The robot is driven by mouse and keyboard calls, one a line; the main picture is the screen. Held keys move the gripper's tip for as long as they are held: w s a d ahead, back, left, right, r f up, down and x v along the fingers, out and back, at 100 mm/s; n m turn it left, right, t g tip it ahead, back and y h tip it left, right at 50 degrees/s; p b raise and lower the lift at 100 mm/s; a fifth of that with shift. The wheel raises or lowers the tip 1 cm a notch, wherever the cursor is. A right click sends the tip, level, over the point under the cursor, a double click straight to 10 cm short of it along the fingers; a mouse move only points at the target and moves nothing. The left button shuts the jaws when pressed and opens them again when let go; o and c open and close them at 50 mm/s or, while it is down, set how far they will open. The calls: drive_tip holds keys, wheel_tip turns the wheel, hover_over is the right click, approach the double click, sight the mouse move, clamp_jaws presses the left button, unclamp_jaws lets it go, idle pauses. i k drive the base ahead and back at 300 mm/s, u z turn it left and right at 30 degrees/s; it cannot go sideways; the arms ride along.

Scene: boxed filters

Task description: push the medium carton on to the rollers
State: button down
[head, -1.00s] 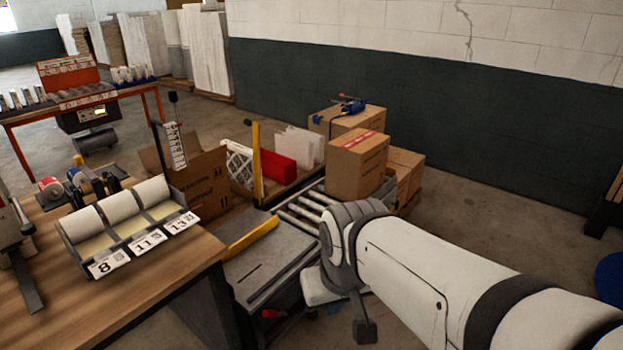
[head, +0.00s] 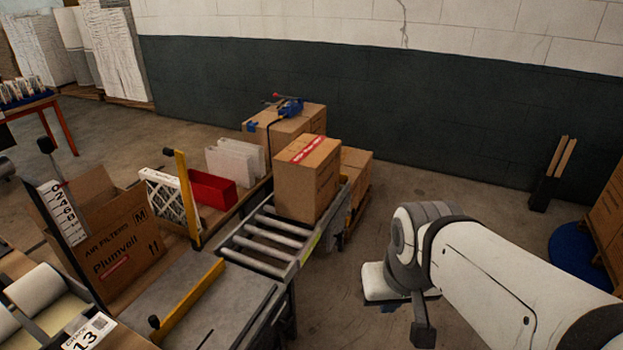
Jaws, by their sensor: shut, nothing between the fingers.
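The medium carton (head: 125,240) is an open brown box with raised flaps, marked "AIR FILTERS Plumveil" and "M". It stands at the left, behind the grey bench top (head: 180,285). The rollers (head: 268,235) are a short grey conveyor right of it, with bare rollers at the near end. A sealed carton with red tape (head: 305,180) sits at their far end. My gripper (head: 422,335) hangs below the wrist at the lower right, right of the conveyor and apart from the carton. Its dark fingers look shut and empty.
A yellow bar (head: 195,300) lies along the bench top, and a yellow post (head: 187,200) stands beside a pleated filter (head: 168,200). A red box (head: 212,190) and white filters (head: 236,160) stand behind. Stacked cartons (head: 355,165) sit beyond the conveyor.

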sight(302, 193)
drive_tip(key=z, duration=0.3)
drive_tip(key=i, duration=1.15)
drive_tip(key=u, duration=0.65)
drive_tip(key=i, duration=0.65)
drive_tip(key=u, duration=0.6)
